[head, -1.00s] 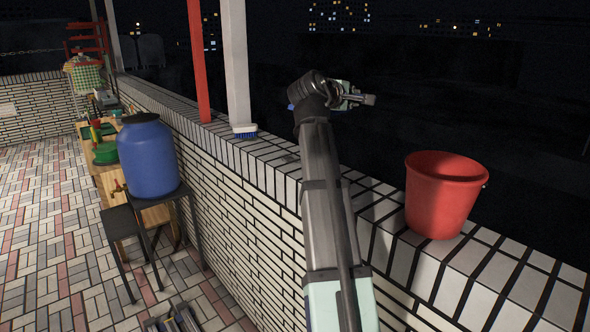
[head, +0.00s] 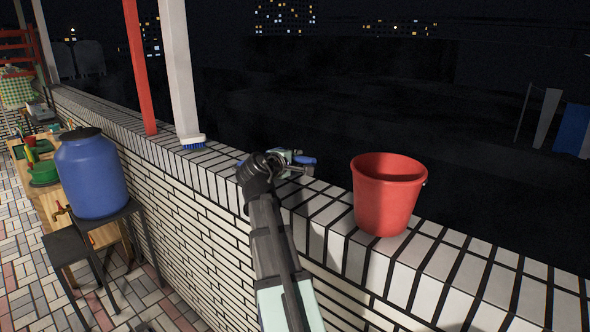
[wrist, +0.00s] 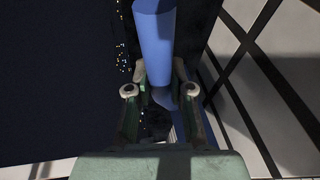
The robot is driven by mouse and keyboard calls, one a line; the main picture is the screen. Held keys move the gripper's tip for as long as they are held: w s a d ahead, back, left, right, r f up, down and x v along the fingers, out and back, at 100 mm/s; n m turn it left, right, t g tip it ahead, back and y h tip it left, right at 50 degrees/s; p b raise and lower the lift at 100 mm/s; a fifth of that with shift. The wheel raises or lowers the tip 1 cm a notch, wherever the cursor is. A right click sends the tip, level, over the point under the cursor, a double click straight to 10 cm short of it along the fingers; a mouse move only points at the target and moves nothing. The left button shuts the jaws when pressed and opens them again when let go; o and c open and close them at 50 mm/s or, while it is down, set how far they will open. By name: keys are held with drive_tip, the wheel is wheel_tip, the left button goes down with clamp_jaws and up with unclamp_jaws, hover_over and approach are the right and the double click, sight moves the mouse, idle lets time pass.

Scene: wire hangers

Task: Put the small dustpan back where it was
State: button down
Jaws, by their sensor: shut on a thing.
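My gripper (head: 306,169) is at the wall's outer side, left of the red bucket. In the wrist view my gripper (wrist: 160,91) is shut on a blue, rounded handle-like piece. I take this to be the small dustpan (wrist: 155,40); its blue part also shows at the gripper in the head view (head: 303,160).
The tiled wall top (head: 330,212) runs beneath my arm. A red bucket (head: 385,200) stands on it to the right, and a brush (head: 192,142) by the white post to the left. A blue barrel (head: 91,175) stands on a stand. Beyond the wall is dark open space.

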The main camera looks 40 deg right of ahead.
drive_tip(key=shift+f, duration=1.85)
drive_tip(key=shift+f, duration=0.2)
drive_tip(key=c, duration=1)
unclamp_jaws()
drive_tip(key=shift+c, duration=0.2)
drive_tip(key=shift+r, duration=0.15)
drive_tip(key=shift+a, duration=0.15)
drive_tip(key=b+v, duration=0.1)
drive_tip(key=v, duration=1.1)
